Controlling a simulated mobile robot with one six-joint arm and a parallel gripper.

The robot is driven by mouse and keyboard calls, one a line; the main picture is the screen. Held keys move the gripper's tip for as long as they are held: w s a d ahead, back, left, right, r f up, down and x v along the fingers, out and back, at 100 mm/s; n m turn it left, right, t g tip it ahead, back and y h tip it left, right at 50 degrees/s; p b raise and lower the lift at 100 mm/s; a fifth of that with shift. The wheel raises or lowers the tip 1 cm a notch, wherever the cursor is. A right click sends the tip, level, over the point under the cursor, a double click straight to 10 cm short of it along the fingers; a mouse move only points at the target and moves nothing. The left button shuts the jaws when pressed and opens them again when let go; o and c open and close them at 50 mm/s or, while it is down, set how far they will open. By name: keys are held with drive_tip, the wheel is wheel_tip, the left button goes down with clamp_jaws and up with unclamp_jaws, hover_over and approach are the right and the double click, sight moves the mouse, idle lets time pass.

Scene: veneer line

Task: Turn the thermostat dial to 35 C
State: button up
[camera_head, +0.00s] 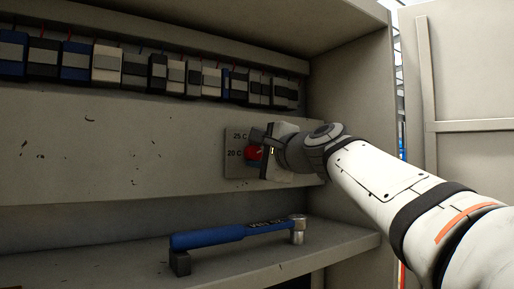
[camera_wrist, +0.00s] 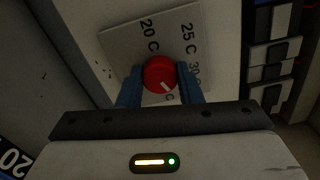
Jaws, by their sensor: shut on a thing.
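The red thermostat dial (camera_head: 252,153) sits on a grey plate (camera_head: 236,170) on the cabinet's back panel. My gripper (camera_head: 262,147) is at the dial and partly covers the plate. In the wrist view the blue fingers of my gripper (camera_wrist: 160,84) are shut on the dial (camera_wrist: 158,70), one on each side. The plate (camera_wrist: 120,40) shows the labels 20 C, 25 C and 30 C. A further label below the dial is mostly hidden, with only a C showing. The dial's white mark points down and slightly right, towards that partly hidden label.
A tool with a blue handle (camera_head: 215,237) and metal head (camera_head: 297,230) lies on the shelf (camera_head: 330,250) below the dial. A row of switch modules (camera_head: 107,64) runs above. The cabinet's side wall (camera_head: 350,110) stands close on the right.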

drive_tip(key=shift+f+m+p, duration=0.15)
drive_tip(key=shift+m+p, duration=0.85)
drive_tip(key=shift+m, duration=1.2)
drive_tip(key=shift+w, duration=0.1)
drive_tip(key=o, duration=1)
drive_tip(key=shift+s, duration=0.2)
drive_tip(key=b+v, duration=0.2)
drive_tip(key=v, duration=0.5)
drive_tip(key=shift+s+d, duration=0.25)
